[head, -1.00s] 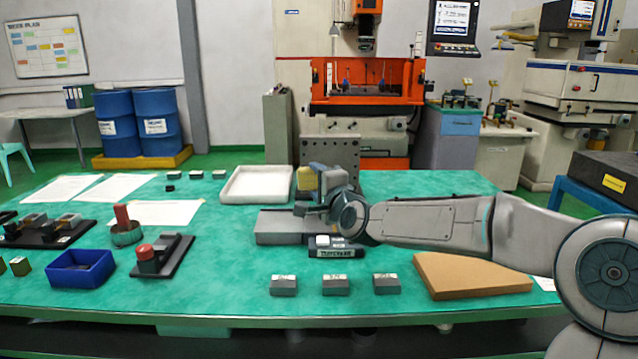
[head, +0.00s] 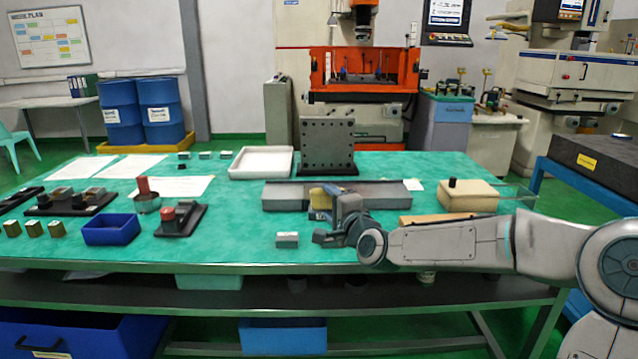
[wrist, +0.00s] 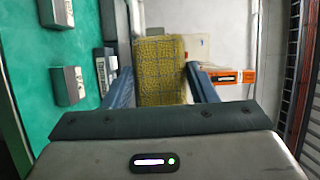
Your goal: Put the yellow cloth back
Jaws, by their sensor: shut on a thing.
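The yellow cloth (head: 317,198) is folded into a pad and held up by my gripper (head: 326,206), in front of the long grey block on the green table (head: 230,232). In the wrist view, the cloth (wrist: 160,72) fills the gap between the two blue fingers of my gripper (wrist: 160,85). The gripper is shut on it. In the head view, the gripper hides part of the cloth, and I cannot tell how high it is above the table.
The long grey block (head: 285,196) lies behind the gripper. A beige box with a black knob (head: 469,198) stands to the right. A blue bin (head: 110,229) and a white tray (head: 262,162) are to the left. A lower shelf (head: 250,298) runs below the tabletop.

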